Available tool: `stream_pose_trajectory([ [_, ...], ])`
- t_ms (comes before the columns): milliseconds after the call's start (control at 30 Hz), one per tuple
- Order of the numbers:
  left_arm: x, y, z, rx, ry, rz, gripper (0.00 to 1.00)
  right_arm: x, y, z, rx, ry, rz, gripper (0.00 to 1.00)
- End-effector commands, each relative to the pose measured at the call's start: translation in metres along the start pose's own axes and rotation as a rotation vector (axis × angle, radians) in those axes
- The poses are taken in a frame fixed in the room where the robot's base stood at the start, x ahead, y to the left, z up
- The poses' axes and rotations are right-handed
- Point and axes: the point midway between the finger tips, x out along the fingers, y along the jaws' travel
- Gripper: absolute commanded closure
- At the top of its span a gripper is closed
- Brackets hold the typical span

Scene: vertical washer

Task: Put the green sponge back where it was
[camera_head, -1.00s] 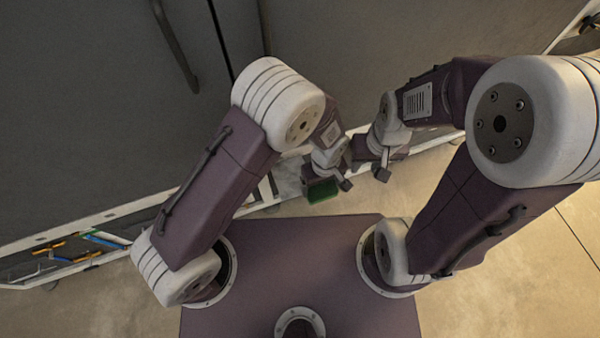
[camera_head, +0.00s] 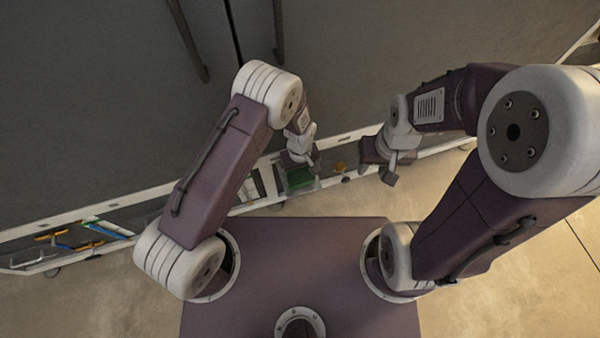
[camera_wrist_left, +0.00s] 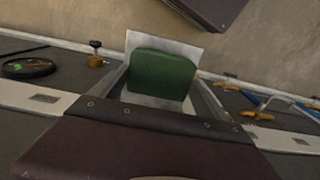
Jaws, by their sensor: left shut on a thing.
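The green sponge (camera_head: 299,177) is beneath my left gripper (camera_head: 301,164) in the head view. It also shows in the wrist view (camera_wrist_left: 162,75), standing against a pale grey plate (camera_wrist_left: 190,45) inside or just over a compartment of the long tray. I cannot tell whether it touches the compartment floor. My left gripper is shut on the sponge; its fingertips are mostly hidden. My right gripper (camera_head: 381,168) is to the right of the sponge, apart from it, and its jaw opening is unclear.
The long white-edged tray (camera_head: 140,212) runs along the front of a dark cabinet (camera_head: 100,100). Tools with orange and blue handles (camera_wrist_left: 265,103) lie in one part. A round black item (camera_wrist_left: 28,67) and a dark-topped knob (camera_wrist_left: 95,50) lie on the other side.

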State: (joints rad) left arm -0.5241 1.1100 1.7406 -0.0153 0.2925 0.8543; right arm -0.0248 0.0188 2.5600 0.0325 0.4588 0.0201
Motion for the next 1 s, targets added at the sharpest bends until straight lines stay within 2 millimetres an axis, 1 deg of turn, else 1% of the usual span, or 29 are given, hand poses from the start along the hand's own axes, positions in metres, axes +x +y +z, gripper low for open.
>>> stream_pose_trajectory([
  [33, 0.008, 0.0, 0.0, 0.0, 0.001, 0.001, 0.47, 0.003, 0.0, 0.0, 0.0, 0.0, 0.0, 0.64],
  [100, 0.012, 0.0, 0.0, 0.0, 0.001, 0.001, 0.47, 0.003, 0.0, 0.0, 0.0, 0.0, 0.0, 0.64],
  [367, 0.013, 0.001, 0.0, 0.0, 0.001, 0.002, 0.47, 0.003, 0.0, 0.0, 0.0, 0.0, 0.0, 0.64],
  [400, 0.014, 0.001, 0.0, 0.0, 0.001, 0.001, 0.12, 0.004, 0.0, 0.0, 0.0, 0.0, 0.0, 0.64],
  [433, 0.013, 0.001, 0.0, 0.0, 0.001, 0.002, 0.04, 0.003, 0.0, 0.0, 0.0, 0.0, 0.0, 0.64],
  [467, 0.013, 0.001, 0.0, 0.0, 0.001, 0.002, 0.0, 0.003, 0.0, 0.0, 0.0, 0.0, 0.0, 0.64],
  [667, 0.013, 0.001, 0.0, 0.0, 0.001, 0.001, 0.0, 0.003, 0.0, 0.0, 0.0, 0.0, 0.0, 0.64],
  [767, 0.008, 0.001, 0.0, 0.0, 0.002, 0.002, 0.0, 0.001, 0.0, 0.0, 0.0, 0.0, 0.0, 0.64],
  [867, -0.007, 0.002, -0.001, 0.0, 0.003, 0.003, 0.0, -0.003, 0.0, 0.0, 0.0, 0.0, 0.0, 0.64],
  [1000, -0.041, 0.002, -0.001, 0.0, 0.004, 0.004, 0.0, -0.009, 0.0, -0.001, 0.0, 0.0, 0.0, 0.64],
])
